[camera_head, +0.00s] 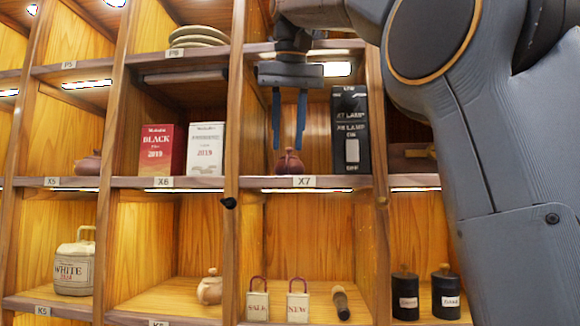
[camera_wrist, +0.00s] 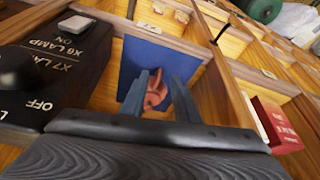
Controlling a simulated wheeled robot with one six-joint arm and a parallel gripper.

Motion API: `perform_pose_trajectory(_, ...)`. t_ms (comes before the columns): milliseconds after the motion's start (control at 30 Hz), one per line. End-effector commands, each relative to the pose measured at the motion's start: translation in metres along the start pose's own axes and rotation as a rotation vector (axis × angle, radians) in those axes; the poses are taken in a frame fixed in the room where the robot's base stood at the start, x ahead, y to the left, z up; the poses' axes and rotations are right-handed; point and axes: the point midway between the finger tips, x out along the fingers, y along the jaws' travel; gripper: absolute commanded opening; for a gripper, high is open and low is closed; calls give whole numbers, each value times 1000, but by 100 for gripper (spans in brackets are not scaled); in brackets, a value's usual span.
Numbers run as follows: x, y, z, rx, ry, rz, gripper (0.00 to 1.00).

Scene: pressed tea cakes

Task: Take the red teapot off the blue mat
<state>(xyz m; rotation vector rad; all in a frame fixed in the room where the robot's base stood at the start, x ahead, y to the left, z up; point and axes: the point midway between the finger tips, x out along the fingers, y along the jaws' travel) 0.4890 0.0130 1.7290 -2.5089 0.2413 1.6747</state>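The small red teapot (camera_head: 289,163) sits in the X7 compartment near its front edge. In the wrist view the teapot (camera_wrist: 154,92) appears against the blue mat (camera_wrist: 140,60); the mat is not discernible in the head view. My gripper (camera_head: 289,148) points down from above with its two fingers apart, tips at about the height of the teapot's top. In the wrist view my gripper (camera_wrist: 158,78) has one finger on each side of the teapot, partly covering it. I cannot tell whether either finger touches it.
A black lamp switch box (camera_head: 350,130) stands close to the right of the teapot; its lever shows in the wrist view. A wooden divider (camera_head: 233,120) closes the left side. Beyond it are a red box (camera_head: 163,150) and a white box (camera_head: 206,148). The shelf above limits height.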

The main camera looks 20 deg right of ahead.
Motion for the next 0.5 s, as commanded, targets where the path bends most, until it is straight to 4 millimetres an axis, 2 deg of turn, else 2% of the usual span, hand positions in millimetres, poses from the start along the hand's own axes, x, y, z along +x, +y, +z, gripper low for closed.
perform_pose_trajectory(200,28,0,1,0,-2,1,28)
perform_pose_trajectory(500,38,0,1,0,0,-1,28)
